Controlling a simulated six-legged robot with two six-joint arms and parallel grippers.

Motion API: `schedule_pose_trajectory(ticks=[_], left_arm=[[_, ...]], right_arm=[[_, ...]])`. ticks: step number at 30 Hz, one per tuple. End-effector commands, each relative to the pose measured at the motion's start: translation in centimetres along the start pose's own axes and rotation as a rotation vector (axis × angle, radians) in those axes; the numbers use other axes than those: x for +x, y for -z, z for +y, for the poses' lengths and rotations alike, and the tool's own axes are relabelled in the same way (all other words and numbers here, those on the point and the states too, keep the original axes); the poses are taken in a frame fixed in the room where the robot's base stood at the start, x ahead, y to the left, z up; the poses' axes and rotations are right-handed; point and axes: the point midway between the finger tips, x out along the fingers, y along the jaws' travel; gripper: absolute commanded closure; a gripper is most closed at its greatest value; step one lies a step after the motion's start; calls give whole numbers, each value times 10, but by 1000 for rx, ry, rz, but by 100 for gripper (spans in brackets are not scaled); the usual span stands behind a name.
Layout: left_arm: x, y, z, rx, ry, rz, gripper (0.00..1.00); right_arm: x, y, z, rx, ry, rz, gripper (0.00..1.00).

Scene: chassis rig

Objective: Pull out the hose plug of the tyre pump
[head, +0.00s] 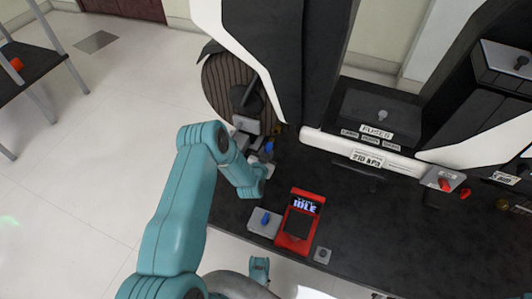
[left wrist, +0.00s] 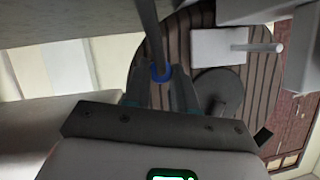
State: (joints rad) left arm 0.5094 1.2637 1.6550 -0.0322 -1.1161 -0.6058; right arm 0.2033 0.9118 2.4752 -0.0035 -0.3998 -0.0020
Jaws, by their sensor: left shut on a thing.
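The tyre pump (head: 297,222) is a red unit on the dark bench, its lit display reading IDLE. My left gripper (head: 266,156) reaches past it to the ribbed tyre. It is shut on a small blue piece (head: 268,146), which I take to be the hose plug. In the left wrist view this blue piece (left wrist: 160,73) sits between my left fingertips (left wrist: 160,82), at the end of a grey bar or hose. Whether it is still seated in anything is hidden.
A grey block with a blue knob (head: 265,222) stands left of the pump, and a small grey box (head: 322,255) right of it. The tyre (head: 222,82) and white-and-black chassis (head: 276,55) crowd the gripper. A red-handled part (head: 444,183) is at right.

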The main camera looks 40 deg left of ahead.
Motion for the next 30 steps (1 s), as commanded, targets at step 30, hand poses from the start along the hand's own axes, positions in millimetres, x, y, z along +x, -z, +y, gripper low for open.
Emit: schedule_pose_trajectory(ticks=[30], left_arm=[[-41, -24, 0, 0, 0, 0, 100]], right_arm=[[-14, 1, -5, 0, 0, 0, 100]])
